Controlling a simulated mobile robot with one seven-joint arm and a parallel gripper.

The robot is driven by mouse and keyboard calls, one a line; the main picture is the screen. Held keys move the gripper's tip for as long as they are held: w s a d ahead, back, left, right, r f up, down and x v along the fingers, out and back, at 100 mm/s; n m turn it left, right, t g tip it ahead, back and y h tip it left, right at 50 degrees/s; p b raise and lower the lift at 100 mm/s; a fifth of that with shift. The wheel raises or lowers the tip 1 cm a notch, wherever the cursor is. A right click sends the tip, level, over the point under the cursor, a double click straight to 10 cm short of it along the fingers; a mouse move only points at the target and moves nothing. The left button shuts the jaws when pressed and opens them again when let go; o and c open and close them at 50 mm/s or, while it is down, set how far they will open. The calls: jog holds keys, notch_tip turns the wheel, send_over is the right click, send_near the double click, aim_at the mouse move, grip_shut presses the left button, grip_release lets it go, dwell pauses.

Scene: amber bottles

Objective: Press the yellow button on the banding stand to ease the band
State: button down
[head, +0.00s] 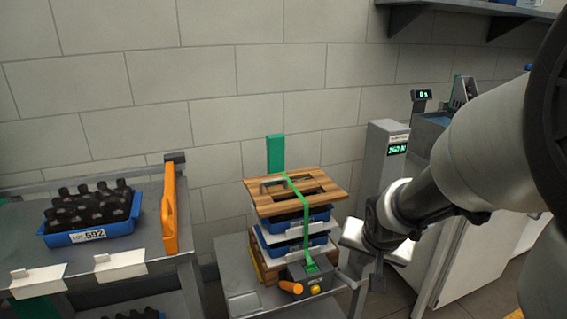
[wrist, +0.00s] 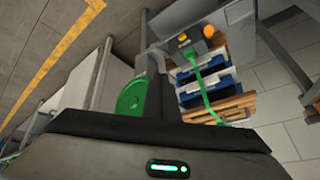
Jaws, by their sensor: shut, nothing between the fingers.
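The banding stand (head: 240,283) holds a strapped stack of blue trays (head: 308,219) and wooden boards (head: 325,197). A green band (head: 306,222) runs over the top and down the front to a dark grey box (head: 304,273). The yellow button (head: 315,289) is on the box's front, beside an orange handle (head: 291,287). The button also shows in the wrist view (wrist: 183,38), near the top. My gripper (head: 376,283) is shut and empty, pointing down to the right of the box, apart from the button. In the wrist view, its dark fingers (wrist: 151,75) stand left of the stack.
A grey bench (head: 150,210) on the left bears a blue crate of dark bottles (head: 90,228) and an orange upright guard (head: 170,210). A post with a green display (head: 392,150) and a white cabinet (head: 470,255) stand right. A green reel (wrist: 131,97) shows in the wrist view.

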jog(key=w+a+f+m+t+y, duration=0.1)
jog(key=f+m, duration=0.3)
jog(key=f, duration=0.8)
jog(key=w+a+f+m+t+y, duration=0.1)
jog(key=w+f+m, duration=0.3)
jog(key=f, duration=0.9)
jog(key=shift+w+a+m+t+y, duration=0.2)
jog(key=shift+a+m+t+y, duration=0.1)
jog(key=shift+m+y, duration=0.45)
jog(key=shift+f, duration=0.15)
jog(key=b, duration=0.2)
send_near(314, 291)
notch_tip(314, 291, down, 4)
jog(key=w, duration=0.2)
jog(key=shift+w+a, duration=0.2)
jog(key=shift+w, duration=0.25)
jog(key=shift+w+a, duration=0.25)
jog(key=shift+w, duration=0.2)
jog(key=shift+b, duration=0.3)
